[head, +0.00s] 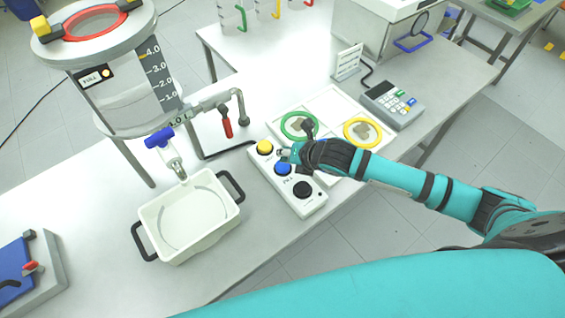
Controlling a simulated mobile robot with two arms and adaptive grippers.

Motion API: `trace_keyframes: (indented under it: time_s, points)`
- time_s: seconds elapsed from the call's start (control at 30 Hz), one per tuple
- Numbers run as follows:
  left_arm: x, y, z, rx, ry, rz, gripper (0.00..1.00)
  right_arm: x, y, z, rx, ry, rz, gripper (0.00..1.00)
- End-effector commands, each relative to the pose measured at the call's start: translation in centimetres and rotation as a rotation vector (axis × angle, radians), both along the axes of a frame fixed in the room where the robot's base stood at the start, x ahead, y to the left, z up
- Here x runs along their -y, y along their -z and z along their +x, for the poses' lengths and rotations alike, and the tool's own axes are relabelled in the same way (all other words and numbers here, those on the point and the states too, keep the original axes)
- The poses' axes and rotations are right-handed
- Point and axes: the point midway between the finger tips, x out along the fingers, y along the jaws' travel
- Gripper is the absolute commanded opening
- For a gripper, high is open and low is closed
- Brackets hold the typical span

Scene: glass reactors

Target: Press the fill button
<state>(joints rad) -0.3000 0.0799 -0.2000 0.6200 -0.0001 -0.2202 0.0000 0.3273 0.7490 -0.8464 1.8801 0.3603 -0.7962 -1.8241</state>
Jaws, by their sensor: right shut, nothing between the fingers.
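A white button box (311,207) lies on the table with a yellow button (265,147), a blue button (283,169) and a black button (302,190) in a row. Small lettering sits beside the blue button, too small to read surely. My right gripper (285,155) is shut and empty. Its tips are over the box by the yellow and blue buttons, nearest the blue one; I cannot tell whether they touch it. My left gripper is not in view.
A glass reactor (125,95) with a level scale stands at the upper left, its blue-handled tap above a white tub (160,213). A panel with a green ring (284,122) and a yellow ring (347,128), and a keypad device (392,105), lie to the right.

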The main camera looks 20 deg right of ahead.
Motion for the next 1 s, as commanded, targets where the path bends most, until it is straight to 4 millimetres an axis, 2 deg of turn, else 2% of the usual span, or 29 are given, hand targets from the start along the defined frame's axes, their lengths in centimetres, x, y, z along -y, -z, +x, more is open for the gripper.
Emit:
trace_keyframes:
  time_s: [0.1,0.5,1.0]
  points:
    - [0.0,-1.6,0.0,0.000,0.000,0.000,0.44,0.0,-1.6,0.0,0.001,0.000,-0.001,0.00]
    - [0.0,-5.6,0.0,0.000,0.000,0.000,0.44,0.0,-5.6,0.1,0.001,0.000,-0.001,0.00]
    - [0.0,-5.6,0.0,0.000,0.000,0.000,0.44,0.0,-5.6,0.0,0.001,0.001,0.000,0.00]
